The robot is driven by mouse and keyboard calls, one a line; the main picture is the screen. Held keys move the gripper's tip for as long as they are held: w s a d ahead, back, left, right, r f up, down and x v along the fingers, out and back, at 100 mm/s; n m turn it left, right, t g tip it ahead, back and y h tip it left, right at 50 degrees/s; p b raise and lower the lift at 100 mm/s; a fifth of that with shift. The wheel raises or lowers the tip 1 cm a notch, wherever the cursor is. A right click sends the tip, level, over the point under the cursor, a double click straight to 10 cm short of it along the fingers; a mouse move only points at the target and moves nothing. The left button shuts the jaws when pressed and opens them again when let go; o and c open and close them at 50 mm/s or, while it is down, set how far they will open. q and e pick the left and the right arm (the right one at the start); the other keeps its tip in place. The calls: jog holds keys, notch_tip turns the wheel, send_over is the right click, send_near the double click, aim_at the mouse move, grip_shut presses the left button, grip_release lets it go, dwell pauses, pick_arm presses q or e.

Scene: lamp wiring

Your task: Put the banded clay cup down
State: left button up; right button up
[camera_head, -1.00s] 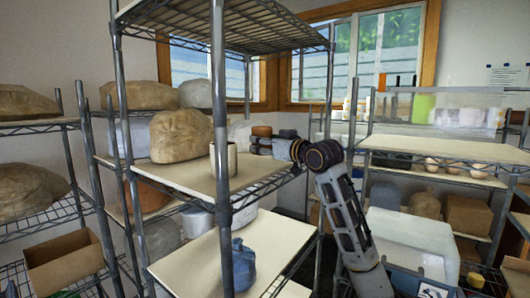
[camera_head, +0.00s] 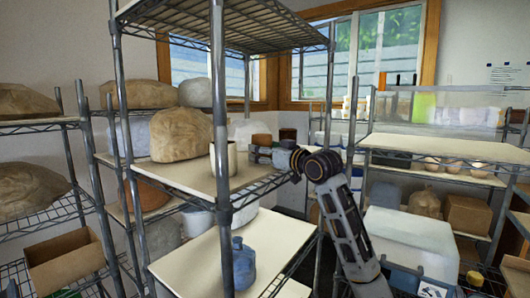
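A small brown cup (camera_head: 262,140), which I take to be the banded clay cup, is at the fingers of my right gripper (camera_head: 260,154), above the right part of the middle shelf board (camera_head: 188,178). The gripper reaches in from the right and appears shut on the cup. The fingers hide the cup's lower part; its bands are too small to make out. I cannot tell whether its base touches the board. My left gripper is not in view.
A cream cup (camera_head: 231,160) stands left of the gripper, partly behind the rack's front post (camera_head: 219,120). A large wrapped lump (camera_head: 181,135) sits farther left. A dark pot (camera_head: 288,134) shows behind the gripper. A blue jug (camera_head: 243,266) is on the board below.

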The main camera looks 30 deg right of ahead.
jog(key=shift+o, duration=0.5)
jog(key=shift+r, duration=0.15)
jog(key=shift+s, duration=0.1)
jog(key=s+d+b, duration=0.1)
jog(key=s+b, duration=0.2)
jog(key=s, duration=0.8)
jog(key=shift+s+d+b, duration=0.2)
jog(key=shift+s+b, duration=0.1)
jog(key=shift+s, duration=0.05)
dwell(0.4)
